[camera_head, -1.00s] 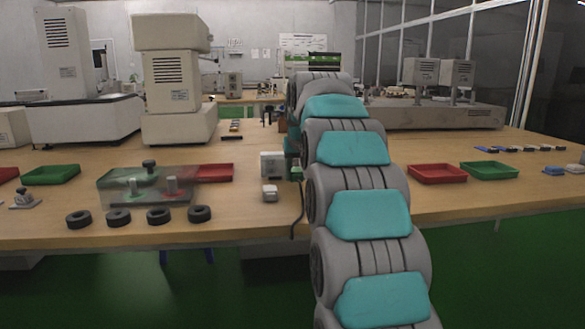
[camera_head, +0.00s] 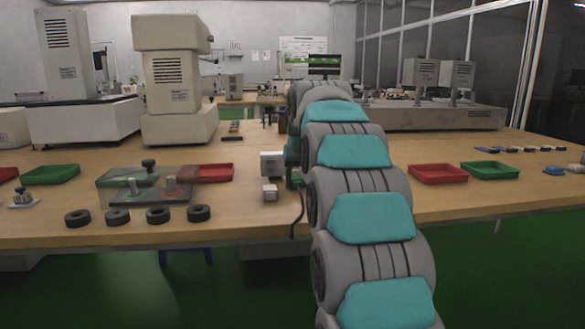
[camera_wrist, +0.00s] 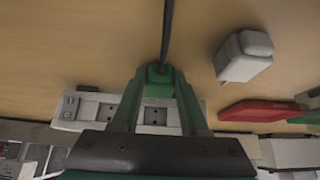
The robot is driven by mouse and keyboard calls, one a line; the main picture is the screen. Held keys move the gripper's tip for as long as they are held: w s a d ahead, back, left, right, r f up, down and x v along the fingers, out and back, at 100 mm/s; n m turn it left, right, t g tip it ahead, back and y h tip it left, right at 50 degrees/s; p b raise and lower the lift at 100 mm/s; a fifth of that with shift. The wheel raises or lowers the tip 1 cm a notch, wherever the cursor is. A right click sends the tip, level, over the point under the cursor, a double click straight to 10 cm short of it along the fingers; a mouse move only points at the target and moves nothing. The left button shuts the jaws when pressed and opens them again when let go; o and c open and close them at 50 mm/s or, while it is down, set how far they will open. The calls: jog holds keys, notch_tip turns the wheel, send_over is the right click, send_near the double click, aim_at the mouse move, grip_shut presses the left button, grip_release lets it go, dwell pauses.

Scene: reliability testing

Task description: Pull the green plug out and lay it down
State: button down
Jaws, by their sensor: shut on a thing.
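The green plug (camera_wrist: 158,82) is between the fingertips of my gripper (camera_wrist: 157,90) in the wrist view, with its dark cord (camera_wrist: 167,30) leading away. My gripper is shut on it. A white socket strip (camera_wrist: 70,108) with several outlets lies behind the fingers; I cannot tell whether the plug's pins are still in an outlet. In the head view a green part at the plug (camera_head: 296,181) shows beside my arm, and the dark cord hangs over the table's front edge. My arm hides most of the strip there.
A small white block (camera_head: 270,193) stands left of the plug; it also shows in the wrist view (camera_wrist: 243,56). A red tray (camera_head: 437,173) and a green tray (camera_head: 489,170) lie to the right. Black rings (camera_head: 158,215) lie at front left. Bare table lies around the block.

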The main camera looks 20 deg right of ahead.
jog(key=shift+f, duration=0.1)
jog(key=shift+c, duration=1.7)
grip_release()
jog(key=v, duration=0.8)
jog(key=shift+f, duration=0.1)
